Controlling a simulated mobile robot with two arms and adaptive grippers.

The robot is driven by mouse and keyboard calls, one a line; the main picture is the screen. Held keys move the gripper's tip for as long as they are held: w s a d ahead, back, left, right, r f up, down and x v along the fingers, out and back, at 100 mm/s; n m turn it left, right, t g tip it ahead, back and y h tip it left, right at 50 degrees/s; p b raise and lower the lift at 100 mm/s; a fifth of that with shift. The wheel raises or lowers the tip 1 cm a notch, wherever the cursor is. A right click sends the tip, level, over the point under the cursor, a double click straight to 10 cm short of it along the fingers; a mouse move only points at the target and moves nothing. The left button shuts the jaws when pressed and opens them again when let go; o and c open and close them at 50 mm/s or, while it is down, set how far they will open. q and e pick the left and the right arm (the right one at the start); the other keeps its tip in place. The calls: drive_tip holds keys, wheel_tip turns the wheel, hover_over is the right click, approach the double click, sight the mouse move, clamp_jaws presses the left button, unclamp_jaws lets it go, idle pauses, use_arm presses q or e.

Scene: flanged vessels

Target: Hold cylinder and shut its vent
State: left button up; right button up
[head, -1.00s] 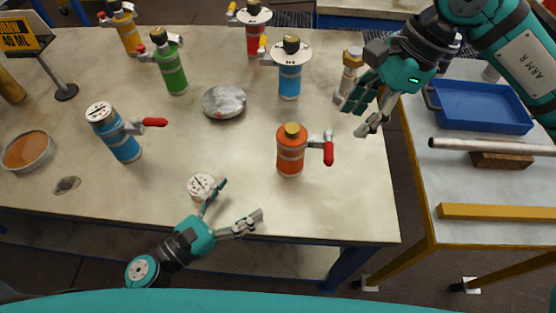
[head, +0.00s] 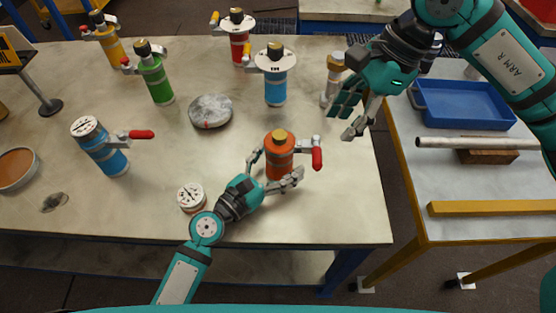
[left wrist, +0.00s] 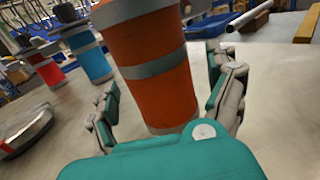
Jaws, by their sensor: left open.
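An orange cylinder (head: 280,158) with grey bands and a brass top stands upright near the front right of the table. A red-handled vent lever (head: 317,158) sticks out from its right side and hangs down. My left gripper (head: 275,168) is open, with one finger on each side of the cylinder's lower body. In the left wrist view the orange cylinder (left wrist: 160,75) stands between the spread fingers, with a gap visible at the left finger; contact on the right is unclear. My right gripper (head: 345,117) is held above the table's right side, its fingers apart and empty.
A blue cylinder (head: 276,85) and a small silver one (head: 333,78) stand behind. A grey disc (head: 210,111), a dial gauge (head: 191,196) and a tilted blue cylinder (head: 101,150) are to the left. A side table holds a blue tray (head: 465,105).

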use_arm(q)
drive_tip(key=c, duration=1.8)
